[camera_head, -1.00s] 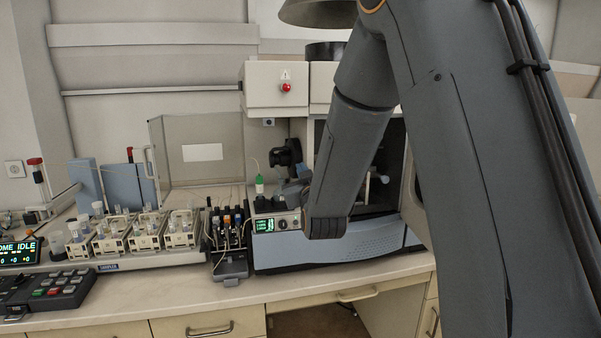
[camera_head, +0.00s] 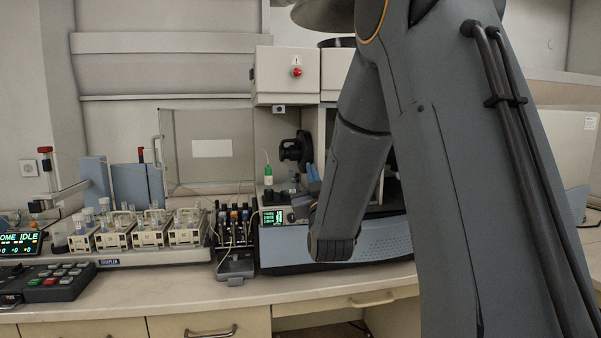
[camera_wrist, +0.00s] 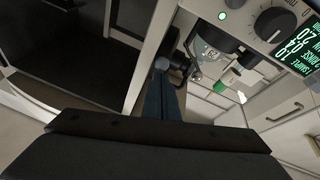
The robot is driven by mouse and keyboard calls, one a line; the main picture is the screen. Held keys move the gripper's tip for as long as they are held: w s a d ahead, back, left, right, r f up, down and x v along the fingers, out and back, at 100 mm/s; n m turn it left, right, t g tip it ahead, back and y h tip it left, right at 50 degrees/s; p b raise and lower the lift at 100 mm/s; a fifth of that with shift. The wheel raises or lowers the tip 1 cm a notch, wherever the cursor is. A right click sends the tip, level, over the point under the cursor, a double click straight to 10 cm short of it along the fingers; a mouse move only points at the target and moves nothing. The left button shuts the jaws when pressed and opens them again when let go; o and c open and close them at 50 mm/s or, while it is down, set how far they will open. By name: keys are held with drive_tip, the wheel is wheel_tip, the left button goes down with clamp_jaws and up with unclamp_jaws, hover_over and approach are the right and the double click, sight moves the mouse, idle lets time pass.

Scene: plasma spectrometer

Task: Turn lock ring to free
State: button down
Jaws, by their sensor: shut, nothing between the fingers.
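A black round fitting (camera_head: 295,150), which looks like the lock ring, sticks out from the instrument's left side below the white housing. Its turn position is too small to tell. My gripper (camera_head: 313,176) is partly hidden behind my forearm, just right of and below this fitting. In the wrist view my gripper (camera_wrist: 160,72) has its blue-grey fingers together and empty. A dark rounded part (camera_wrist: 178,66) lies by the fingertips; I cannot tell whether they touch it.
A glass vessel (camera_wrist: 208,42) and a green-capped bottle (camera_head: 268,173) stand near the fitting. A knob and lit display (camera_head: 272,217) are below. Tubing with coloured clips (camera_head: 236,222) and sampler racks (camera_head: 150,235) stand left. A clear-panelled enclosure (camera_head: 210,148) is behind.

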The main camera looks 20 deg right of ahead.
drive_tip(key=f+b, duration=0.2)
drive_tip(key=shift+w+f+b, duration=0.1)
drive_tip(key=shift+w+b, duration=0.15)
drive_tip(key=shift+b, duration=0.05)
drive_tip(key=shift+f, duration=0.15)
